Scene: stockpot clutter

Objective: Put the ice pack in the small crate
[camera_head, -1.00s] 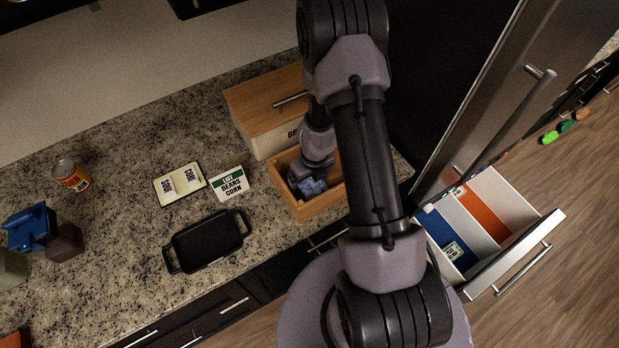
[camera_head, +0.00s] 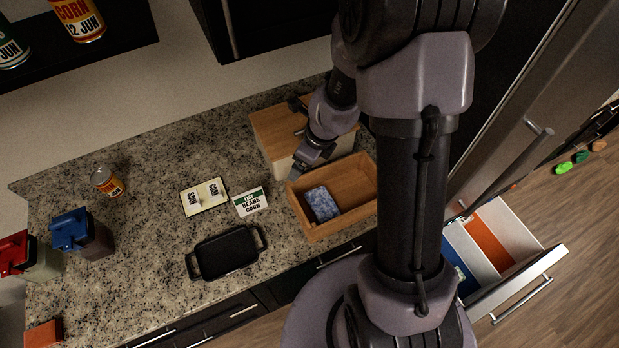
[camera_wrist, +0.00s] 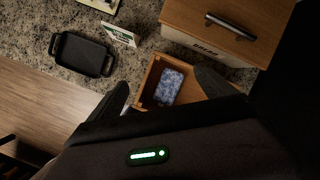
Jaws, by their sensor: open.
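The ice pack (camera_head: 321,204) is a mottled blue-and-white block. It lies on the floor of the small crate (camera_head: 359,221), an open wooden box, near its left end. In the wrist view the ice pack (camera_wrist: 169,87) lies inside the crate (camera_wrist: 149,76), between and beyond my fingers. My gripper (camera_head: 302,168) is above the crate's back left side, clear of the ice pack. In the wrist view my gripper (camera_wrist: 163,84) has its fingers wide apart with nothing between them. My arm hides part of the crate's right side.
A wooden-lidded bread box (camera_head: 273,135) stands behind the crate. A black tray (camera_head: 226,252), a list card (camera_head: 251,202) and an open booklet (camera_head: 204,196) are to the left. A drawer (camera_head: 507,258) with coloured compartments is open at right.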

